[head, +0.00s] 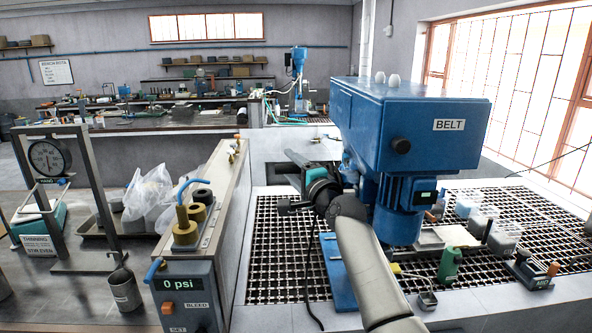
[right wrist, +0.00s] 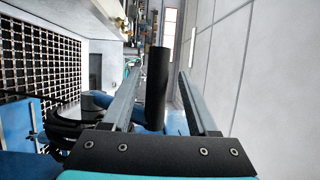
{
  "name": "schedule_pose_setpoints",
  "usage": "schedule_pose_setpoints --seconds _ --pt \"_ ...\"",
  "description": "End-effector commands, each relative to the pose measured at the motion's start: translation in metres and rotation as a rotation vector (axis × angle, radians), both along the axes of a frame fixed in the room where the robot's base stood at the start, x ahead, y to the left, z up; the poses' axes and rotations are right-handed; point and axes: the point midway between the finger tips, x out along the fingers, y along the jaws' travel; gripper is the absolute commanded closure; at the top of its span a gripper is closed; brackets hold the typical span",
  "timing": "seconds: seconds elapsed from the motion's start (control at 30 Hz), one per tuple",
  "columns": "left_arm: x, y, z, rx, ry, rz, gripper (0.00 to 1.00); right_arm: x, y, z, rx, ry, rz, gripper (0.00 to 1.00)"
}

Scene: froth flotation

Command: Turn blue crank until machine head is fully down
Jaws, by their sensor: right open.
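The machine head is a large blue housing marked BELT (head: 400,105), with a blue motor (head: 402,205) hanging below it over the grid bench. In the head view my right arm reaches up from the bottom, and my right gripper (head: 294,161) is at the machine's left side. In the right wrist view its two grey fingers are open. A black upright cylindrical handle (right wrist: 157,85) stands between them in the picture; I cannot tell whether either finger touches it. Blue parts (right wrist: 150,127) show low behind the fingers. The crank's arm is mostly hidden. My left gripper is out of view.
A grey cabinet with a 0 psi display (head: 180,284) stands left of the grid bench (head: 270,250). Clear tubs (head: 468,205), a green bottle (head: 449,264) and a small MIBC-like labelled holder (head: 530,272) are on the right. A dark cable hangs near my arm.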

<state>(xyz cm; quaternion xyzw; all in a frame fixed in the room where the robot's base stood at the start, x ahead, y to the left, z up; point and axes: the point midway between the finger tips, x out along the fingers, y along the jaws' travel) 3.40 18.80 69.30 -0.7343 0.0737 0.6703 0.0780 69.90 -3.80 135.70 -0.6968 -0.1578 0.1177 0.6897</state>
Motion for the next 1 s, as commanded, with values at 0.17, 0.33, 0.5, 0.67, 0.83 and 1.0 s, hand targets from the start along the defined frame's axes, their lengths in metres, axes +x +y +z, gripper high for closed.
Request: schedule_pose_setpoints --seconds 0.17,0.33,0.5,0.67,0.83,1.0 --pt "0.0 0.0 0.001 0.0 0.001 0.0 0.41 -0.006 -0.002 -0.001 0.001 0.003 0.001 0.41" --pt "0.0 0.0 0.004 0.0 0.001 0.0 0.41 -0.02 -0.008 -0.002 0.0 0.001 0.001 0.41" --pt "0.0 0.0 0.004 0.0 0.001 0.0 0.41 -0.038 -0.016 -0.004 0.0 0.002 0.0 0.41" --pt "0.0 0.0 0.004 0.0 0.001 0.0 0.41 -0.056 -0.023 -0.005 0.0 0.0 -0.001 0.41" --pt "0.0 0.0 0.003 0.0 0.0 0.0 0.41 -0.076 -0.032 -0.006 0.0 0.001 -0.001 0.41" --pt "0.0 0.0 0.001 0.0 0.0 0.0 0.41 -0.097 -0.041 -0.007 0.0 -0.001 -0.002 0.41"
